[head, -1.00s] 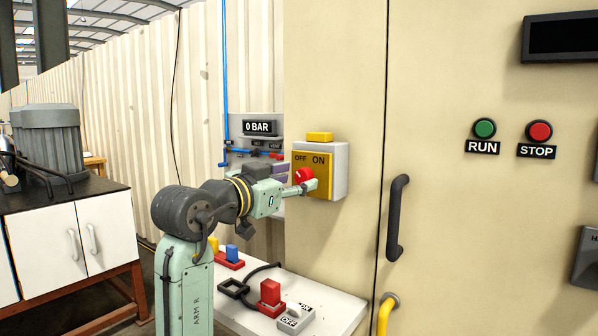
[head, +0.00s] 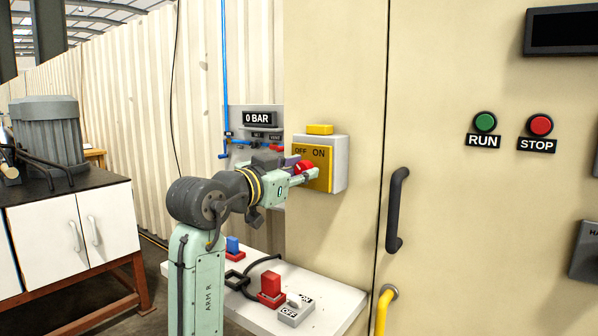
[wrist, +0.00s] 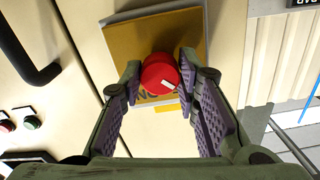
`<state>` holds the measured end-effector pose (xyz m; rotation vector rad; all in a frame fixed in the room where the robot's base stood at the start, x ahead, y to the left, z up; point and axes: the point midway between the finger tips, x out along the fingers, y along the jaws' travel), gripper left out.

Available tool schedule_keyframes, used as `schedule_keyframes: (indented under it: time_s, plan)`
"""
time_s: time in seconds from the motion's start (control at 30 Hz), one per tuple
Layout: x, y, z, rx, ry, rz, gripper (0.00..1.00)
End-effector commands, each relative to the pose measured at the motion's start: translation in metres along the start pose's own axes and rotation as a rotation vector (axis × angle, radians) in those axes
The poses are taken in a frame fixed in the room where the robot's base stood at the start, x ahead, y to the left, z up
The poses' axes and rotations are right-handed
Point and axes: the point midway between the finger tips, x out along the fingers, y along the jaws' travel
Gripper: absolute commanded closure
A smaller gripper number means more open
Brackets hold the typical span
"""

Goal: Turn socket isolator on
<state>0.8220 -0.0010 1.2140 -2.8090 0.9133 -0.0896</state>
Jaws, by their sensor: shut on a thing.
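A grey isolator box (head: 340,168) with a yellow plate (head: 321,161) marked OFF and ON is mounted on the tall cream cabinet. Its red round knob (head: 304,165) is partly hidden by my gripper (head: 306,174) in the head view. In the wrist view the knob (wrist: 156,72) sits between my gripper's (wrist: 159,84) two purple-padded fingers, which are shut on its sides. A white mark shows on the knob there; I cannot tell which label it points to.
A bench below holds a red plug-like block (head: 270,284), a grey ON/OFF switch (head: 296,314) and a dark cable. A black door handle (head: 397,210) and RUN and STOP buttons (head: 485,123) are right of the isolator. A 0 BAR panel (head: 259,118) is left.

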Motion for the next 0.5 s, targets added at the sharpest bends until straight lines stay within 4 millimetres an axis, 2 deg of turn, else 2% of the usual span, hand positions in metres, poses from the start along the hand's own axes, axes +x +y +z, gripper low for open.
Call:
schedule_keyframes:
  time_s: [0.23,0.5]
  plan:
    - [-0.0001,0.0001,-0.0002,0.0,0.0,0.0,0.99]
    - [-0.0001,0.0002,0.0003,0.029,0.0,0.0,0.99]
